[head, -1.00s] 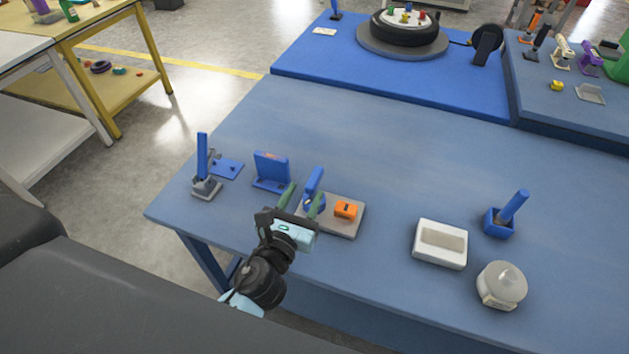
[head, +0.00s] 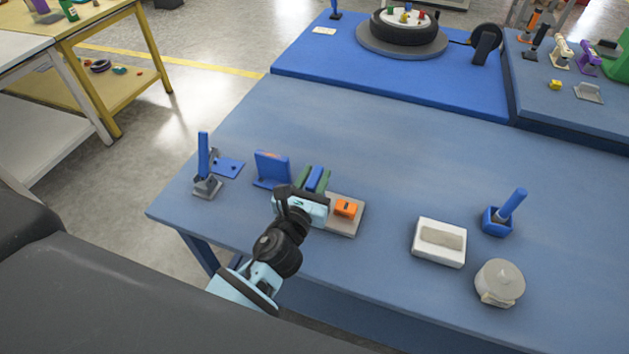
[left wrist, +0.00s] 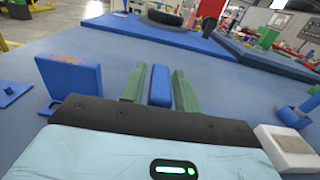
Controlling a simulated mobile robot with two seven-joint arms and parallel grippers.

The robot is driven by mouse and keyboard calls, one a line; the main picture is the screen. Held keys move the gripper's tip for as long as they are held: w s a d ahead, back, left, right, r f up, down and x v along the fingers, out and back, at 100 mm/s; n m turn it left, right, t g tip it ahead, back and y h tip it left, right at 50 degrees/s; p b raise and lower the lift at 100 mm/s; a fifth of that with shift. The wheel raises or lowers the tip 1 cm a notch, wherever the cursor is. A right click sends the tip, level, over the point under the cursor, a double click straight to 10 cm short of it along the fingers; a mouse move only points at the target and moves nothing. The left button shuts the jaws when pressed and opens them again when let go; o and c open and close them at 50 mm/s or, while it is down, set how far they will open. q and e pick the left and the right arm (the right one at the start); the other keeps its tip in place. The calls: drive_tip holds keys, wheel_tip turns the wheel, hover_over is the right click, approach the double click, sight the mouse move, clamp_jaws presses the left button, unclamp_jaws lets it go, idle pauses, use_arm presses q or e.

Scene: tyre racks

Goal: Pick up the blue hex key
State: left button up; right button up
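The blue hex key, seen as a blue bar-like handle (head: 314,178), stands tilted at the left part of a pale board (head: 345,229). My left gripper (head: 312,180) has its two green fingers on either side of this handle. In the left wrist view the handle (left wrist: 160,85) stands between the fingers (left wrist: 158,88), with narrow gaps at both sides, so the gripper is open around it. The handle's lower end is hidden by the gripper body. My right gripper is not in view.
An orange block (head: 346,208) sits on the same board, close right of the gripper. A blue upright stand (head: 271,169) is close left. Further off are a blue handle in a grey holder (head: 206,187), a white box (head: 439,243) and a blue holder (head: 497,222). The table behind is clear.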

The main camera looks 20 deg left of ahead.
use_arm(q)
clamp_jaws()
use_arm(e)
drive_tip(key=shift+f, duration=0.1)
use_arm(q)
drive_tip(key=shift+r, duration=0.55)
wheel_tip(320, 180, up, 4)
drive_tip(key=shift+s+f+p, duration=0.15)
drive_tip(key=shift+f+p, duration=0.1)
drive_tip(key=shift+p, duration=0.75)
drive_tip(key=s+a, duration=0.3)
drive_tip(key=s, duration=0.4)
drive_tip(key=s+a+b, duration=0.1)
drive_tip(key=s+a, duration=0.2)
drive_tip(key=s, duration=0.4)
drive_tip(key=shift+s+a+r, duration=0.2)
drive_tip(key=shift+a+r, duration=0.05)
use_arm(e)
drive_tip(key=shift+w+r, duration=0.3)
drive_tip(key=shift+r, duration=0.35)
